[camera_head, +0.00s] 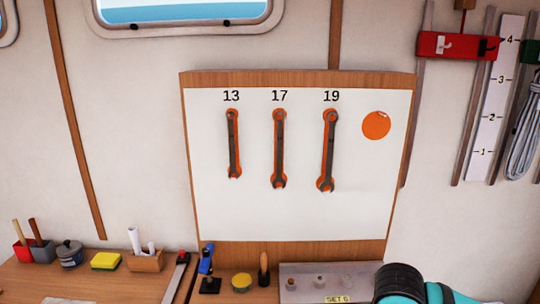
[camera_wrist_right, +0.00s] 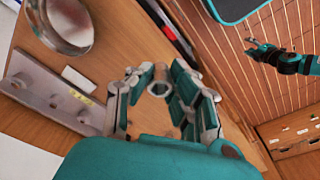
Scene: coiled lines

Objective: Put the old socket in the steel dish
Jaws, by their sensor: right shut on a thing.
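My right gripper (camera_wrist_right: 160,92) is shut on a small grey ring-shaped socket (camera_wrist_right: 158,89), seen end-on between the fingertips in the right wrist view. The round, shiny steel dish (camera_wrist_right: 68,28) is at the upper left of that view, apart from the gripper, and looks empty. In the head view only my right arm shows, at the bottom right; its fingers and the dish are not visible there. My left gripper (camera_wrist_right: 251,46) is small at the upper right of the wrist view, far from the dish; its opening is unclear.
A grey socket rack (camera_head: 305,271) labelled SET 6 holds several small sockets on the bench; it also shows in the wrist view (camera_wrist_right: 28,72). A white board (camera_head: 255,215) with three wrenches hangs behind. A yellow tin (camera_head: 241,281) stands left of the rack.

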